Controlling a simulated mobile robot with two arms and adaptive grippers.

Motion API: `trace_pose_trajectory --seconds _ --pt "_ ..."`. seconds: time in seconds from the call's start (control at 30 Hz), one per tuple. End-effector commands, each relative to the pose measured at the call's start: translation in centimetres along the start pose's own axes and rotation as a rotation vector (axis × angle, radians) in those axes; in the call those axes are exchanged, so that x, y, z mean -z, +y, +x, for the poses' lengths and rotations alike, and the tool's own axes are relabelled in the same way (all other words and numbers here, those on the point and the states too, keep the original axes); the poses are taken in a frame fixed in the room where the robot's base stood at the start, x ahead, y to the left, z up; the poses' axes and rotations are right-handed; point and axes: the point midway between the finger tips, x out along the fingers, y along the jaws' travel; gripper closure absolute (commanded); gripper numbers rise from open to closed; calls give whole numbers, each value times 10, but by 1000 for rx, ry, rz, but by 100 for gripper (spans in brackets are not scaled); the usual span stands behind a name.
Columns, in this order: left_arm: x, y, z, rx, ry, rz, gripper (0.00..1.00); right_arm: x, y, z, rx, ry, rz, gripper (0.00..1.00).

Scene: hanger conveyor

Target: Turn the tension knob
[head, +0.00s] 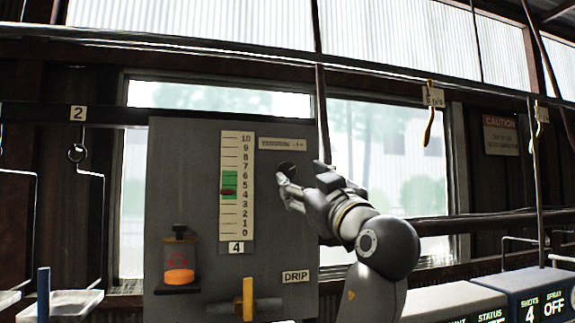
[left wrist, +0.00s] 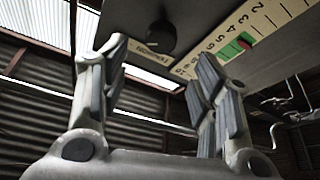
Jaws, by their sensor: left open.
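The black round tension knob (head: 288,168) sits on a grey panel (head: 190,150), below a label (head: 282,144) that reads tension -/+. In the left wrist view the knob (left wrist: 161,38) shows beyond the fingertips, roughly between them. My left gripper (head: 284,186) is open and empty, with its fingers close to the knob and partly covering it. In the left wrist view its two fingers (left wrist: 160,72) stand wide apart; contact with the knob is not visible. A numbered scale (head: 238,220) left of the knob has a green band and a red pointer (head: 228,192) between 4 and 5, within the band.
An orange-bottomed jar (head: 179,272) and a yellow lever (head: 248,298) by a DRIP label (head: 296,276) are low on the panel. Hooks (head: 77,152) hang from the overhead rail. Control boxes (head: 545,290) stand at lower right.

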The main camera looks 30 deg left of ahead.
Motion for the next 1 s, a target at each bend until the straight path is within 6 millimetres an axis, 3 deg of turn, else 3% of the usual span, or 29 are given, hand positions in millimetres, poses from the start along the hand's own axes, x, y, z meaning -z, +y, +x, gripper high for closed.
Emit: trace_pose_trajectory --seconds 0.2,0.5,0.97,1.0 --pt "5 1 42 3 -1 5 44 2 1 -30 0 0 0 48" --pt "2 1 79 0 -1 3 44 4 1 -51 0 0 0 48" --pt "-1 0 87 -1 -2 1 44 5 1 -54 0 1 1 48" --pt "-1 0 87 -1 -2 1 49 5 1 -54 0 1 1 48"
